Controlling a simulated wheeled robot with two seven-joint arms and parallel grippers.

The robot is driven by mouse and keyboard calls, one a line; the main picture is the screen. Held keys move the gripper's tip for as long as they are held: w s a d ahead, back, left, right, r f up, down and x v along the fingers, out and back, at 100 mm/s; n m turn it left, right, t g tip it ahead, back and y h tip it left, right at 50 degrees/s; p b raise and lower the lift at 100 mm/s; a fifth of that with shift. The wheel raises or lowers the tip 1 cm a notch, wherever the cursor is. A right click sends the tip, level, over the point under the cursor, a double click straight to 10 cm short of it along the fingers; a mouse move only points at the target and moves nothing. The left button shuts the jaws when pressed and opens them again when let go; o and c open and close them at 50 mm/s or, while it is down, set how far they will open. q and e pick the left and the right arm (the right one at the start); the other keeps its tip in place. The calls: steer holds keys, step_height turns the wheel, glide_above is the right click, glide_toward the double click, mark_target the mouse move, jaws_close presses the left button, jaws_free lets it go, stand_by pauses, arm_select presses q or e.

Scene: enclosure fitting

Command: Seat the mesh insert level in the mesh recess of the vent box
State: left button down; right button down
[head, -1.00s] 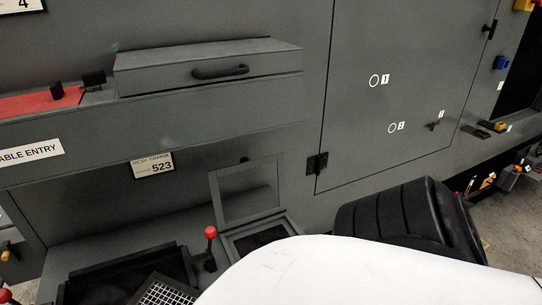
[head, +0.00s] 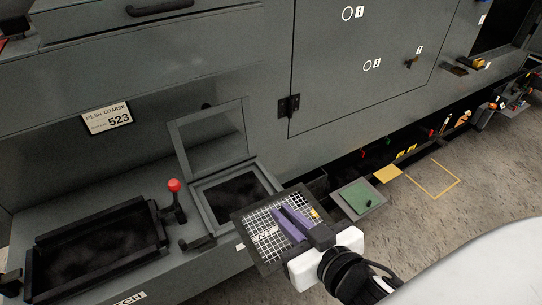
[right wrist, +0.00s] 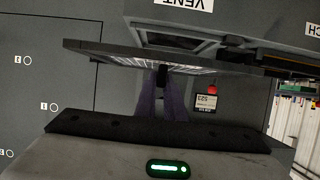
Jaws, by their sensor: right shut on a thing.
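The mesh insert (head: 259,222), a light wire grid in a dark square frame, is held by my right gripper (head: 281,213), whose purple fingers are shut on it. In the right wrist view the insert (right wrist: 105,55) shows nearly edge-on beyond the fingers (right wrist: 163,85). The vent box has a dark square recess (head: 235,194) with a raised hinged frame (head: 208,140) behind it. The insert is in front and right of the recess, overlapping its near right corner in the head view; the gap between them cannot be judged. The VENT label (right wrist: 188,3) shows in the right wrist view. My left gripper is not in view.
A red-knobbed lever (head: 174,186) stands left of the recess. Farther left is a black-framed opening (head: 95,248). A MESH COARSE 523 sign (head: 107,118) hangs on the wall behind. A green pad (head: 362,197) lies on the right, by open floor.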

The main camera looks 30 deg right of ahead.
steer(key=w+a+f+b, duration=0.1)
steer(key=w+a+b, duration=0.2)
steer(key=w, duration=1.5)
steer(key=shift+w+a+b, duration=0.2)
steer(key=shift+b, duration=0.15)
